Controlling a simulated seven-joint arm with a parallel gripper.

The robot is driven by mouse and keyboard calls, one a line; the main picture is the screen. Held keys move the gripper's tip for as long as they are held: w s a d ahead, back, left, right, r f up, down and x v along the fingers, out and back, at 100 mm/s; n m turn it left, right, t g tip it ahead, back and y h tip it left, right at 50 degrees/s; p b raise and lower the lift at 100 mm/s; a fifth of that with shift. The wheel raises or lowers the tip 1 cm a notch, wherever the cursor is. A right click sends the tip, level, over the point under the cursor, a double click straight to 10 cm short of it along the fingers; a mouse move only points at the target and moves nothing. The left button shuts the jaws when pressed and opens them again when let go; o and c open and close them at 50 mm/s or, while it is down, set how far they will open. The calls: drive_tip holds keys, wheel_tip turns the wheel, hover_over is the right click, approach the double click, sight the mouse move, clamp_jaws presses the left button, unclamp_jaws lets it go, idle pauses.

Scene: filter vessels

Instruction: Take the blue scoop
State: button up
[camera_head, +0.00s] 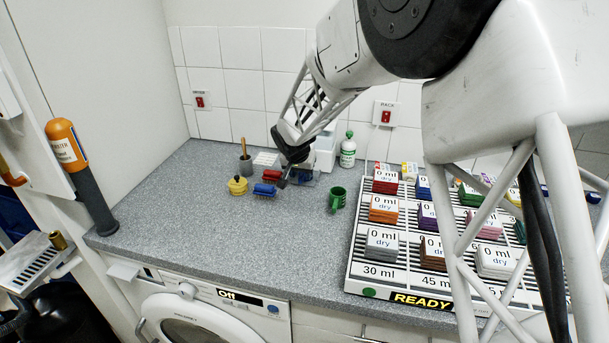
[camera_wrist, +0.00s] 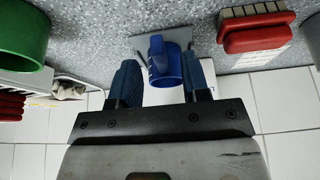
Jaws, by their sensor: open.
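The blue scoop (camera_wrist: 172,72) shows in the wrist view as a round cup with a handle standing up from it, above a grey flat piece on the counter. My gripper (camera_wrist: 159,64) is open, with one dark blue finger on each side of the scoop. The scoop lies closer to the right finger, and I cannot tell whether they touch. In the head view my gripper (camera_head: 284,182) is low over the counter, just right of the brushes. There my wrist and fingers hide most of the scoop.
A green scoop (camera_head: 337,199) stands to the right. A red brush (camera_head: 271,175), a blue brush (camera_head: 264,190) and a yellow pot (camera_head: 238,185) are close on the left. A white bottle (camera_head: 348,152) stands behind. The rack (camera_head: 352,274) fills the right. The front counter is clear.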

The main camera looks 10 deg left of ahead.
sight(304, 175)
drive_tip(key=shift+x, duration=1.35)
drive_tip(key=shift+c, duration=0.4)
clamp_jaws()
